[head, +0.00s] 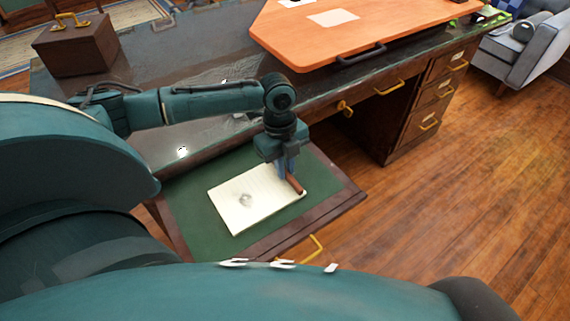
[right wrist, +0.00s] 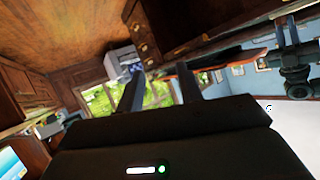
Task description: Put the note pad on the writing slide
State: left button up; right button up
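The cream note pad (head: 252,200) lies on the green surface of the pulled-out writing slide (head: 185,205), which has a brown wooden border. A small grey mark shows on the pad's face. My left gripper (head: 292,184) points down at the pad's right edge, with a narrow reddish-brown piece by its fingers. The fingers overlap, so I cannot tell whether they are shut on the pad or just beside it. My right gripper (right wrist: 160,85) is open and empty in the right wrist view, its two dark fingers well apart.
The dark desk top (head: 205,65) lies behind the slide. It carries a brown box (head: 75,48) with a gold handle and an orange board (head: 345,28). Drawers with gold handles (head: 435,88) are at right. A grey armchair (head: 520,50) stands beyond; the wooden floor at right is clear.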

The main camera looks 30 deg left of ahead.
pick_arm(q)
jog(key=o, duration=0.4)
jog(key=shift+r, duration=0.15)
